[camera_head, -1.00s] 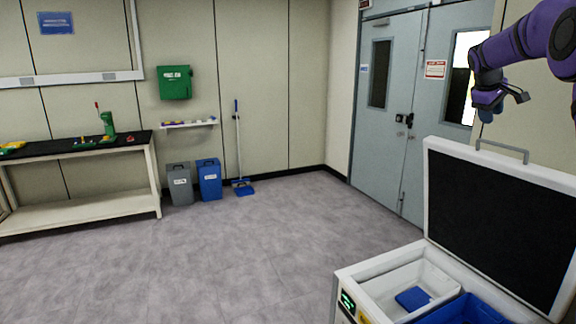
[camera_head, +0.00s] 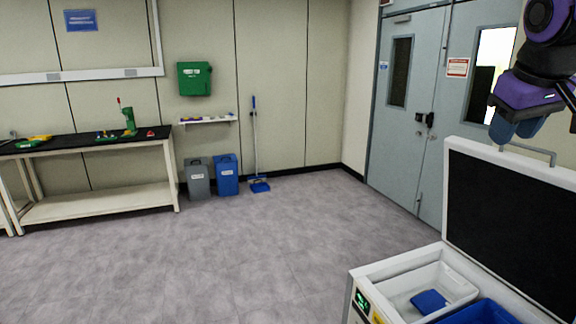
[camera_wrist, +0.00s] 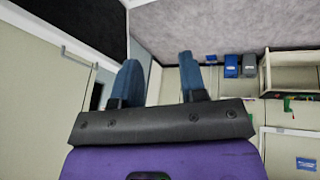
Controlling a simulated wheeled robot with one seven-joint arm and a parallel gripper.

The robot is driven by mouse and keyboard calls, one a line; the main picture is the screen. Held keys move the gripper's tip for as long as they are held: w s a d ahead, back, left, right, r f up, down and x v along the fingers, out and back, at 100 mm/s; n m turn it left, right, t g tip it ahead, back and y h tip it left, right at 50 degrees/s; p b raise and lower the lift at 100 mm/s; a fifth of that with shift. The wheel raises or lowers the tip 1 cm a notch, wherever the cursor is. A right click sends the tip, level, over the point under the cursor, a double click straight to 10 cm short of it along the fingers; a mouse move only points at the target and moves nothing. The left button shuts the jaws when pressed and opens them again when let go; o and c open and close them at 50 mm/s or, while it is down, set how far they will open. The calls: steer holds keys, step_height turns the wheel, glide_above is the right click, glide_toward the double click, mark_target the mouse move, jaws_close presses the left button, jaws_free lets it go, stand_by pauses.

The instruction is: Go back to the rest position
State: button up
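My gripper (camera_head: 516,130) is at the upper right of the head view, above the raised lid's handle. Its two blue fingers point down there. In the wrist view the fingers (camera_wrist: 158,85) stand apart with nothing between them, so it is open and empty. The freeze dryer (camera_head: 357,300) is at the lower right with its black-lined lid (camera_head: 515,220) raised. Inside it are a white tray (camera_head: 462,283) holding a small blue item (camera_head: 428,301), and a blue bin (camera_head: 485,313) cut by the frame edge.
A bench (camera_head: 95,208) with green and yellow items stands at the left wall. Grey (camera_head: 198,180) and blue (camera_head: 226,177) waste bins and a broom (camera_head: 256,150) stand by the back wall. Double doors (camera_head: 410,110) are behind the dryer. The middle floor (camera_head: 240,260) is clear.

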steer(key=s+a+f+y, duration=0.1)
steer(key=s+a+f, duration=0.2)
steer(key=s, duration=0.4)
steer(key=s+a+f+m, duration=0.1)
steer(key=s+a+f, duration=0.2)
steer(key=s+f, duration=0.3)
steer(key=shift+s+f+y, duration=0.2)
steer(key=shift+s+y, duration=0.2)
steer(key=shift+s, duration=0.65)
